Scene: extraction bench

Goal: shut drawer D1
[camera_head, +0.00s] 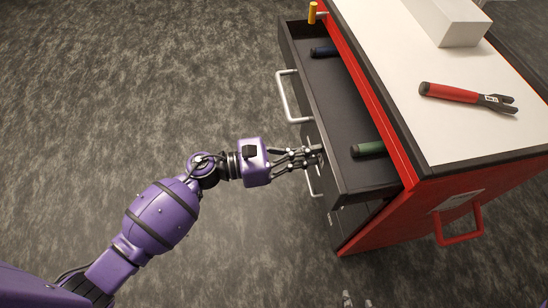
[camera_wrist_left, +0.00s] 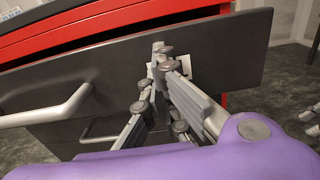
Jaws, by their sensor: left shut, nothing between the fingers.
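The open top drawer (camera_head: 360,173) is dark grey and sticks out from the red cabinet; I cannot read a D1 label on it. Its front (camera_wrist_left: 245,55) fills much of the left wrist view, with a silver bar handle (camera_head: 288,97). My left gripper (camera_head: 319,155) is shut and empty, its fingertips at the drawer front, to the near side of the handle. In the wrist view the fingers (camera_wrist_left: 162,58) partly cover a small white label. Contact looks likely but is not certain. Grey tips, probably of my right gripper (camera_head: 357,300), show at the bottom edge.
A lower drawer handle (camera_head: 313,178) sits below. The carpet at left is clear.

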